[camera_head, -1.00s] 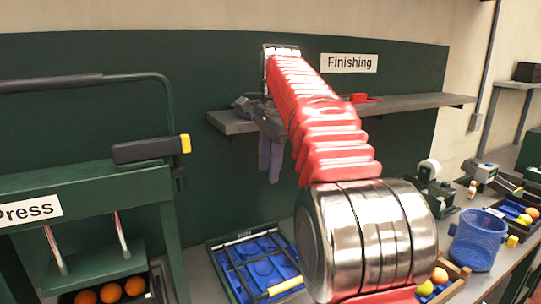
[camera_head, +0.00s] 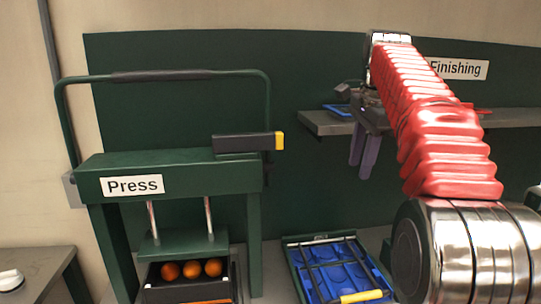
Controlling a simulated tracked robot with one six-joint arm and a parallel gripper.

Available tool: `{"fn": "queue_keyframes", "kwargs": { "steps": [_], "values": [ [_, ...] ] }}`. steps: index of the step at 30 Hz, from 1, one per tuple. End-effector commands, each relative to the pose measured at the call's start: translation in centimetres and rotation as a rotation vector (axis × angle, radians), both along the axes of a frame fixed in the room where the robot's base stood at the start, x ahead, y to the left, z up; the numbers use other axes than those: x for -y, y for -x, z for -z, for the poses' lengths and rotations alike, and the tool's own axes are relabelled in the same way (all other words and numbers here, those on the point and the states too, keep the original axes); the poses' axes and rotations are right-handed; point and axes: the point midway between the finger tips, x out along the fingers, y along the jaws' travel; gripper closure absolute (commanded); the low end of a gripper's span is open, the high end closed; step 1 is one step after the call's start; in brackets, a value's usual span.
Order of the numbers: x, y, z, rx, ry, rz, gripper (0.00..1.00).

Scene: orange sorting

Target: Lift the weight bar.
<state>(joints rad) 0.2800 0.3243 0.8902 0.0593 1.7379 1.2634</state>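The green press (camera_head: 130,172) stands at the left with a sign reading "Press". A green U-shaped frame with a black grip (camera_head: 165,76) rises over it. A thick black bar with a yellow end (camera_head: 240,143) lies level at the press's upper right. I cannot tell for certain which of these is the weight bar. My gripper (camera_head: 364,172), with two purple fingers, hangs pointing down right of the press, apart from both bars. Nothing shows between the fingers, but the angle hides how far apart they are.
A black box (camera_head: 190,292) with several oranges sits under the press plate (camera_head: 183,244). A blue tray with a dark rim (camera_head: 345,262) lies on the bench to the right. A grey shelf (camera_head: 325,125) runs behind my gripper, below the "Finishing" sign (camera_head: 459,69). A side table (camera_head: 40,262) stands at far left.

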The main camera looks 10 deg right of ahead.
Motion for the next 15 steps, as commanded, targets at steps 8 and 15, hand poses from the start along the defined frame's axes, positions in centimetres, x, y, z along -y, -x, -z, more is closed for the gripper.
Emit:
{"fn": "queue_keyframes", "kwargs": {
  "steps": [8, 15],
  "values": [
    [-2.2, 2.3, 0.1, 0.03, 0.04, -0.15, 0.64],
    [-5.0, 5.6, 1.4, 0.069, 0.101, -0.36, 0.64]
  ]
}}
